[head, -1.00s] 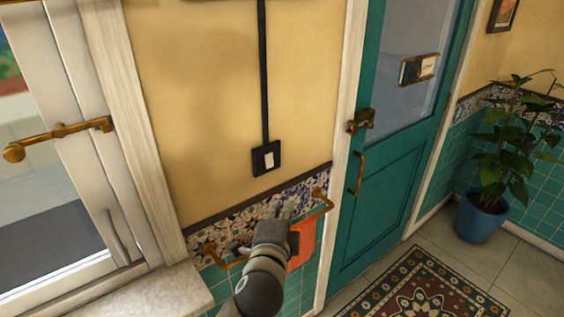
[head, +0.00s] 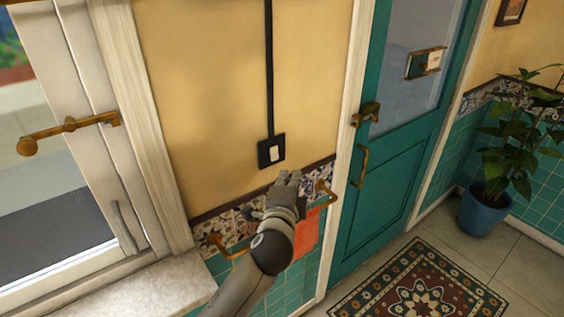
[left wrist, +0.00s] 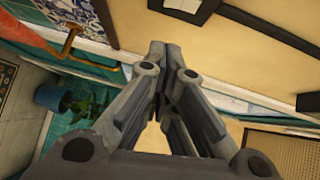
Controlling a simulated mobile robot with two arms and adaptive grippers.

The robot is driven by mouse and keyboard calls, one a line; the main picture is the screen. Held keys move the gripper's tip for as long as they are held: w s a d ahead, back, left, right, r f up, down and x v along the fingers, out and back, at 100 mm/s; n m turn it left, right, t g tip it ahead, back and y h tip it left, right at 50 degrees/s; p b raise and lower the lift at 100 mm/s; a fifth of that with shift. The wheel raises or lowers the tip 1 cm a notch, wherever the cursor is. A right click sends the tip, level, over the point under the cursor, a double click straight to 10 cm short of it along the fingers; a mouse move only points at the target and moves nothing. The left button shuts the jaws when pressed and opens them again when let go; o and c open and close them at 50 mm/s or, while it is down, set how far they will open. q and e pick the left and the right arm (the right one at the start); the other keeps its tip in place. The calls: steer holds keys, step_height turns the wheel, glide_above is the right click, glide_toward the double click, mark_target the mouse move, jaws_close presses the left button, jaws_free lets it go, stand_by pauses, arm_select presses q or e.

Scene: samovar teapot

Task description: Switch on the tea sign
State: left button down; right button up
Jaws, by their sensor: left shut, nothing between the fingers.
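A black wall switch (head: 271,151) with a white rocker is on the yellow wall, with a black cable (head: 268,70) running straight up from it. In the left wrist view the switch plate (left wrist: 207,10) shows at the top edge, partly cut off, with part of its white rocker. My left gripper (head: 288,177) is just below and slightly right of the switch, near the tile border; its shut, empty fingers also show in the left wrist view (left wrist: 160,52). I cannot see them touching the switch. The lit face of a tea sign is not in view. My right gripper is not in view.
A brass rail (head: 326,196) with an orange towel (head: 306,232) is on the wall below and behind my left arm. A window with a brass handle (head: 70,125) is at left. A teal door (head: 385,190), a potted plant (head: 480,208) and a patterned rug (head: 420,292) are at right.

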mark_target(274, 154)
arm_select(q)
steer(key=w+a+p, duration=0.1)
steer(key=w+p, duration=0.1)
steer(key=w, duration=0.4)
steer(key=shift+w+a+f, duration=0.3)
steer(key=shift+a+f, duration=0.05)
steer(key=shift+f, duration=0.05)
steer(key=shift+w+a+f+b, duration=0.15)
steer(key=shift+w+a+b, duration=0.1)
steer(key=shift+b, duration=0.55)
steer(key=shift+m, duration=0.3)
